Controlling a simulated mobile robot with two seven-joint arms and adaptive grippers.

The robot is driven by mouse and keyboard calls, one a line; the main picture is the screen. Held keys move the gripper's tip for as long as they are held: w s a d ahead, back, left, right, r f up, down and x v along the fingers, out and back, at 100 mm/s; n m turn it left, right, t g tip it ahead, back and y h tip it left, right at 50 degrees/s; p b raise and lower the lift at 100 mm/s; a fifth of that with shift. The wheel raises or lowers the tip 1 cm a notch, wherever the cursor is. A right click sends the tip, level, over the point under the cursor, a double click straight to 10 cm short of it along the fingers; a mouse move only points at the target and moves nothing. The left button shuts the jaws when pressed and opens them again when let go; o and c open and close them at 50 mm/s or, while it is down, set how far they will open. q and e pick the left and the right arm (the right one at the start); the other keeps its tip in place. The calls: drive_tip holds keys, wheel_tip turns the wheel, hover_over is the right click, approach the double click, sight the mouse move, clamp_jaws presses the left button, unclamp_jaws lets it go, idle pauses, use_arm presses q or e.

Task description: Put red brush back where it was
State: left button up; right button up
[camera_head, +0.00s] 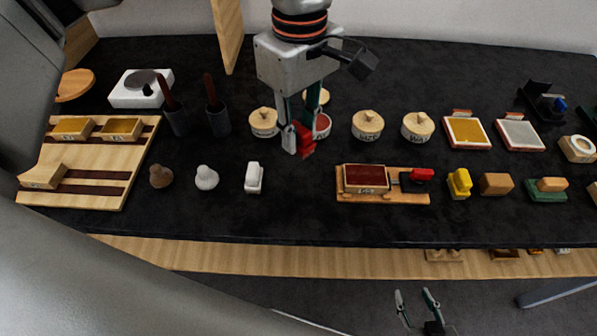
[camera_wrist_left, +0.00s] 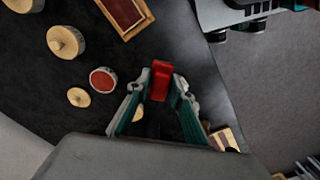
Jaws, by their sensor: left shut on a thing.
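My left gripper (camera_head: 301,140) hangs above the middle of the black counter, fingers pointing down. It is shut on the red brush (camera_head: 306,138), a small red block-like piece. In the left wrist view the red brush (camera_wrist_left: 161,80) sits between the two fingertips (camera_wrist_left: 160,90). It appears held above the counter, next to an open round jar with red contents (camera_head: 323,124). My right gripper (camera_head: 418,302) is low in front of the counter, its fingers apart and nothing visible between them.
A wooden board (camera_head: 400,197) carries a red-filled tray and a black piece with a red top (camera_head: 422,175). Lidded jars (camera_head: 367,126) stand behind. A yellow brush (camera_head: 459,183) and tan block (camera_head: 496,184) stand right. A white piece (camera_head: 254,178) stands left. Counter between it and the board is clear.

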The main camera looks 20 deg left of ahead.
use_arm(q)
wheel_tip(320, 180, down, 11)
drive_tip(key=shift+f, duration=0.2)
idle(0.3)
drive_tip(key=shift+f+b, duration=0.15)
drive_tip(key=shift+b, duration=0.15)
drive_tip(key=o, duration=1)
drive_tip(key=shift+o, duration=0.2)
wheel_tip(320, 180, up, 12)
drive_tip(key=shift+r+p, duration=0.2)
drive_tip(key=shift+p, duration=0.1)
